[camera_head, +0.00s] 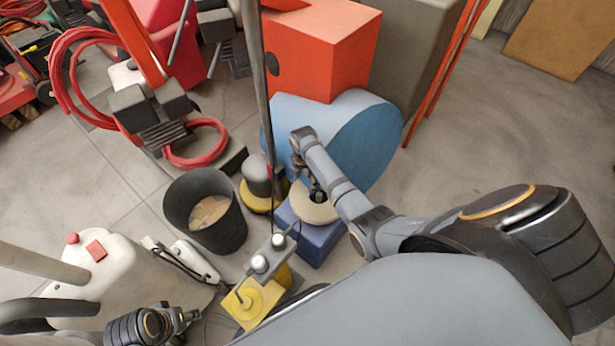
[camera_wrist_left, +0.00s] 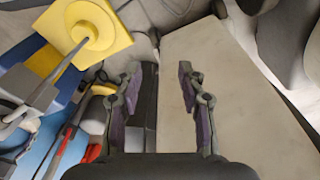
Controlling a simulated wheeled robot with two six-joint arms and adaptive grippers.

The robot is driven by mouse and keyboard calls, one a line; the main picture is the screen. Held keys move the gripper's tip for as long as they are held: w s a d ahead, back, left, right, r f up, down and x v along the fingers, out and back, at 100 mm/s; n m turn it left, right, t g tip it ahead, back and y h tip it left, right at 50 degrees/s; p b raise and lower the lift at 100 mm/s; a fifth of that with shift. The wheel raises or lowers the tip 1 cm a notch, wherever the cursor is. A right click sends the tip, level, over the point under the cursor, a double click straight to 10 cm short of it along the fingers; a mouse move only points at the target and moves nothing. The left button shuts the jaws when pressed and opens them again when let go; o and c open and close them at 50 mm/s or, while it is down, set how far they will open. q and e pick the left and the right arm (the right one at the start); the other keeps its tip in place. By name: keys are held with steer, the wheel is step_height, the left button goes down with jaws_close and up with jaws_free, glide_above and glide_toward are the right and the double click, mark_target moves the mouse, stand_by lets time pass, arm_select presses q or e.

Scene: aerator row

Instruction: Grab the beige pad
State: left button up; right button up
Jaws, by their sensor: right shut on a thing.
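The beige pad (camera_head: 313,205) is a round pale disc with a dark centre, at or just over the top of a blue box (camera_head: 318,241) in the head view. I cannot tell whether it touches the box. My right gripper (camera_head: 317,194) is shut on the pad from above; its fingertips are small and partly hidden by the arm. My left gripper (camera_head: 190,316) is at the lower left of the head view, well away from the pad. In the left wrist view the left gripper (camera_wrist_left: 158,88) is open and empty.
A black bucket (camera_head: 205,233) with brownish pieces inside stands left of the blue box. A yellow-based machine (camera_head: 258,298) is in front, and a white tank (camera_head: 110,268) at lower left. A blue drum (camera_head: 365,135) and red box (camera_head: 325,50) stand behind. Floor at right is clear.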

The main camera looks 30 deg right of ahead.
step_height(320, 180, up, 2)
steer(key=shift+r+p, duration=0.1)
steer(key=shift+p, duration=0.3)
steer(key=shift+s+r, duration=0.3)
steer(key=shift+r, duration=0.1)
arm_select(q)
steer(key=s+a+f+p, duration=0.2)
steer(key=s+f+p, duration=0.1)
steer(key=f, duration=0.6)
steer(key=s+a+f+y+p, duration=0.1)
steer(key=s+a+f+p, duration=0.2)
steer(key=f, duration=0.6)
steer(key=shift+s+a+f+p, duration=0.25)
steer(key=shift+a+f+p, duration=0.1)
steer(key=shift+p, duration=0.2)
arm_select(e)
steer(key=s+a+r, duration=0.3)
steer(key=s+r, duration=0.6)
steer(key=s, duration=0.4)
steer(key=shift+a, duration=0.2)
